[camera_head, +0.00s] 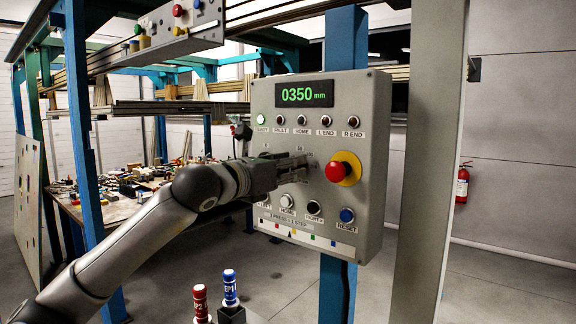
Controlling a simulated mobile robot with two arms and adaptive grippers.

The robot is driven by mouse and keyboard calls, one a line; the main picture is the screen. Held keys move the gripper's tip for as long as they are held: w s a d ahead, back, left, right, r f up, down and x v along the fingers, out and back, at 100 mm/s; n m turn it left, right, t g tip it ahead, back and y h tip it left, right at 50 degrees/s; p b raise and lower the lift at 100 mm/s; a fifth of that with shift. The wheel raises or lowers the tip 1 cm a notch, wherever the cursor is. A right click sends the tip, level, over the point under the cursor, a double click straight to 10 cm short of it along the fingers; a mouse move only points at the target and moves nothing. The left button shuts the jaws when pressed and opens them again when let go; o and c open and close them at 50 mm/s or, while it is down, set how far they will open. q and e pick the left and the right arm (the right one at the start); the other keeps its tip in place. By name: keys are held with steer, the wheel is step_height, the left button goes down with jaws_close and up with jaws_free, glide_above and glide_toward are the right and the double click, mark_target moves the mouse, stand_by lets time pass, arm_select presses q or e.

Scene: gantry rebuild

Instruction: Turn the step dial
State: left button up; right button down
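A grey control panel (375,120) is mounted on a blue post. Its green display (304,94) reads 0350 mm. My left gripper (308,166) reaches the middle of the panel face from the left, with its fingertips at or very near the surface. It covers the spot between the lamp row and the lower buttons. The step dial is not clearly seen; small scale markings show just above the gripper. I cannot tell whether the fingers are closed on it. My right gripper is not in view.
A red emergency stop button (341,171) on a yellow base sits just right of the gripper. Red (200,302) and blue (230,288) labelled handles stand in front. A cluttered bench (100,208) is behind.

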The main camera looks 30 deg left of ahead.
arm_select(q)
jaws_close()
steer(key=m+b, duration=0.1)
steer(key=m, duration=0.5)
steer(key=m+b, duration=0.1)
steer(key=m, duration=0.4)
steer(key=m+b, duration=0.1)
steer(key=m, duration=0.5)
steer(key=shift+d+f+m+b, duration=0.15)
steer(key=shift+d+m+b, duration=0.15)
steer(key=shift+b, duration=0.1)
steer(key=shift+m, duration=0.3)
steer(key=shift+o, duration=0.9)
jaws_free()
steer(key=shift+s+a, duration=0.1)
steer(key=shift+s, duration=0.05)
